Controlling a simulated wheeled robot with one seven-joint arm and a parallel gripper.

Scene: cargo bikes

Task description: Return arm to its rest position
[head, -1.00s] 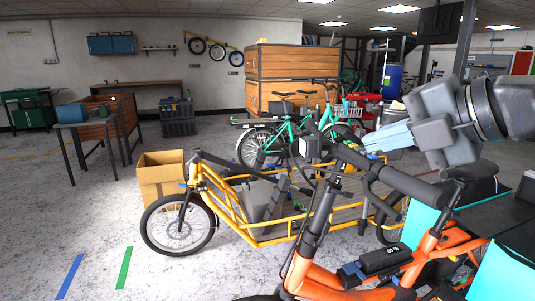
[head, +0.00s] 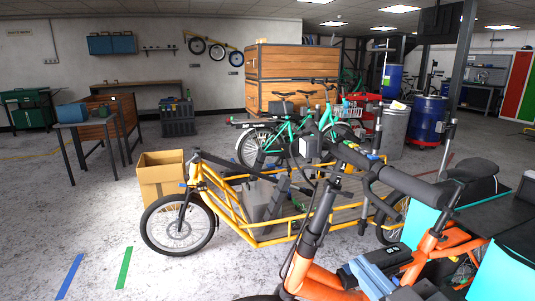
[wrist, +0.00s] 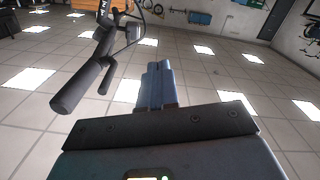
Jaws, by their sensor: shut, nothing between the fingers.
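My gripper (head: 364,270) is low in the head view, in front of the orange bike's frame (head: 320,280). The wrist view also shows the two fingers (wrist: 158,70) shut side by side and empty. Most of my arm is out of the head view. I cannot tell how far the gripper is from the bike's frame.
The orange bike's handlebar (head: 410,187) stands close above the gripper; a black grip (wrist: 83,88) shows left in the wrist view. A yellow cargo bike (head: 250,225) stands beyond, with a cardboard box (head: 162,178) behind.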

